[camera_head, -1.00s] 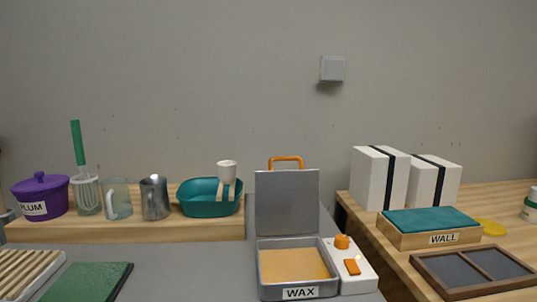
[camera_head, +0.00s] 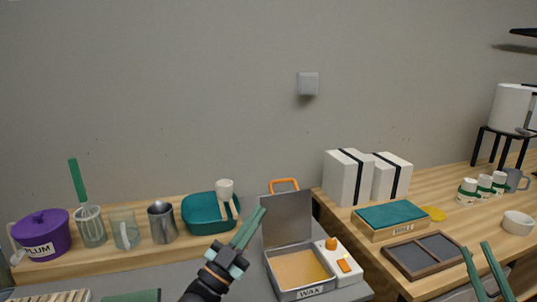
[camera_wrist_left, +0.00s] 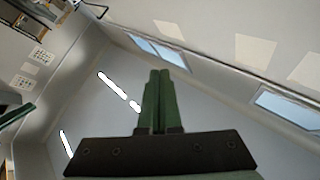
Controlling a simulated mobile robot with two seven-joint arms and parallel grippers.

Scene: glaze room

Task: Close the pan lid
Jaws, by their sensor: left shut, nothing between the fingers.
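The grey wax pan (camera_head: 312,294) stands on the grey worktop with its lid (camera_head: 287,217) upright at the back, so it is open. An orange handle (camera_head: 284,184) sits on the lid's top edge, and a tan fill shows inside. My left gripper (camera_head: 259,213) points up, just left of the lid in the head view; whether it touches the lid cannot be told. Its fingers are together and empty, as the left wrist view (camera_wrist_left: 159,75) also shows. My right gripper (camera_head: 477,248) is at the lower right edge with its green fingers apart and nothing between them.
A white control box (camera_head: 338,262) with an orange knob is right of the pan. A wooden shelf at left holds a purple pot (camera_head: 42,236), a whisk, jugs and a teal basin (camera_head: 203,214). The right table holds white boxes (camera_head: 347,178) and a dark divided tray (camera_head: 425,254).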

